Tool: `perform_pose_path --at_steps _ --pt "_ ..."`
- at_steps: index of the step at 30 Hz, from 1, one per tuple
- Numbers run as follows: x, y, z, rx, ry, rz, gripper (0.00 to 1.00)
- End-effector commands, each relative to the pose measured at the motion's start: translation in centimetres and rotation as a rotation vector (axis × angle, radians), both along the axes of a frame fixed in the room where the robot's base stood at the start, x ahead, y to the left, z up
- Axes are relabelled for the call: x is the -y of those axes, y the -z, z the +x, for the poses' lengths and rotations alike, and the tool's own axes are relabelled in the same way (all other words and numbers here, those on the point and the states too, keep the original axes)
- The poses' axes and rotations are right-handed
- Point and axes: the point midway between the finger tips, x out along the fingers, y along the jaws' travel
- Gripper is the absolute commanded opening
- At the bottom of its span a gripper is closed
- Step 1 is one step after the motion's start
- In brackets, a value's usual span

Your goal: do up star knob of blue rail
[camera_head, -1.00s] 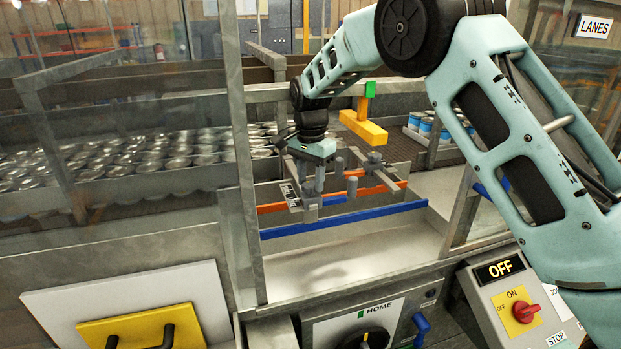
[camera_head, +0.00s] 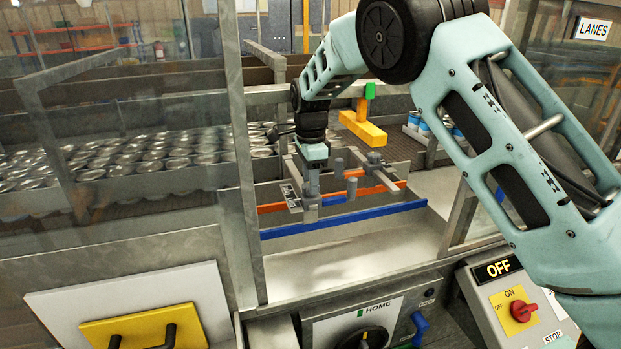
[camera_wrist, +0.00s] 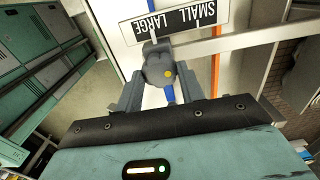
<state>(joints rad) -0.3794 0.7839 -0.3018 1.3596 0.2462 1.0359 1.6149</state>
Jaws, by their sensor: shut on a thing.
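The blue rail (camera_head: 350,216) runs left to right along the front of the opening. My gripper (camera_head: 312,188) points straight down over the bracket at the rail's left end. In the wrist view my gripper (camera_wrist: 160,85) is shut on a grey star knob (camera_wrist: 160,66) with a yellow dot on its top. The knob sits between the two fingers. A bit of the blue rail (camera_wrist: 169,94) shows below it. In the head view the gripper hides the knob. The knob's thread and its tightness cannot be seen.
A SMALL/LARGE scale plate (camera_wrist: 172,20) lies beside the knob. An orange rail (camera_head: 270,208) runs behind the blue one. Other grey posts (camera_head: 351,187) stand to the right. A yellow block (camera_head: 363,129) hangs behind. A frame post (camera_head: 243,170) stands close on the left.

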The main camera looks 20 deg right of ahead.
Motion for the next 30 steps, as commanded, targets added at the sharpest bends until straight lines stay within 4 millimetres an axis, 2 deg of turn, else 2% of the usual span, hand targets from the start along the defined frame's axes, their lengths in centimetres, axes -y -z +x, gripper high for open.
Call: perform_pose_path --at_steps 1,12,13,15,25,30 --pt "0.0 -0.6 0.3 0.014 0.004 0.002 0.16" --pt "0.0 -0.6 0.3 0.014 0.007 0.003 0.16" --pt "0.0 -0.6 0.3 0.014 0.007 0.003 0.41" --pt "0.0 -0.6 0.3 0.014 0.007 0.003 0.6" --pt "0.0 -0.4 0.1 0.005 0.006 0.001 0.6" --pt "-0.1 -2.0 0.2 0.007 0.005 0.003 0.6"
